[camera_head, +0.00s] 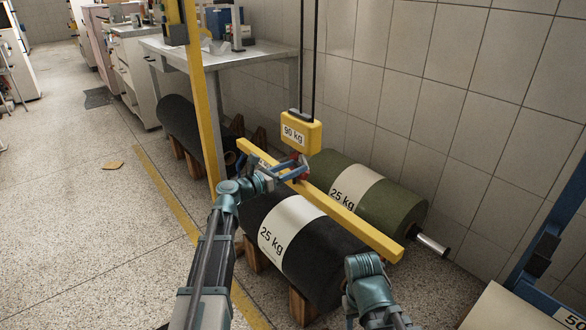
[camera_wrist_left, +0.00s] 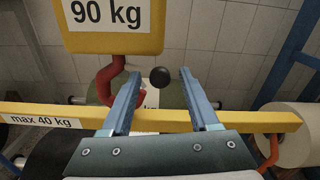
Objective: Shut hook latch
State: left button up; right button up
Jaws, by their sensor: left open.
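The yellow hoist block (camera_head: 301,132), labelled 90 kg, hangs from two dark lines. It also shows at the top of the left wrist view (camera_wrist_left: 112,25). Below it is the red hook (camera_wrist_left: 106,82) at the yellow beam (camera_wrist_left: 180,121); my left finger hides part of the hook. A black ball-shaped knob (camera_wrist_left: 159,77) shows beside the hook; whether the latch is open cannot be told. My left gripper (camera_wrist_left: 160,73) is open, with its fingertips on either side of the knob in the picture and nothing visibly held. In the head view it is at the hook (camera_head: 300,169).
A black roll (camera_head: 275,210) and a green roll (camera_head: 395,205), both labelled 25 kg, lie under the beam (camera_head: 365,230). A yellow post (camera_head: 200,110) stands left. A blue frame (camera_head: 545,240) is at right. Open floor (camera_head: 90,230) lies left.

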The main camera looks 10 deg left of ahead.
pick_arm(q)
jog(key=v, duration=1.4)
jog(key=shift+w, duration=0.1)
jog(key=s+d+f+m+g+y+p, duration=0.1)
jog(key=s+d+f+m+g+y, duration=0.1)
jog(key=s+d+f+m+g, duration=0.65)
jog(key=s+d+f+m+g+y+p, duration=0.1)
jog(key=s+d+f+m+g, duration=0.4)
jog(key=d+m, duration=0.7)
jog(key=s+f+m+y+p, duration=0.2)
jog(key=s+f+m+y, duration=0.2)
jog(key=s+m+y, duration=0.75)
notch_tip(320, 180, up, 38)
jog(key=w+m+h+p, duration=0.1)
jog(key=w+h+p, duration=0.1)
jog(key=p, duration=3.6)
jog(key=shift+d+f+m+g, duration=0.2)
jog(key=shift+d+m+g, duration=0.1)
jog(key=shift+m+g, duration=0.15)
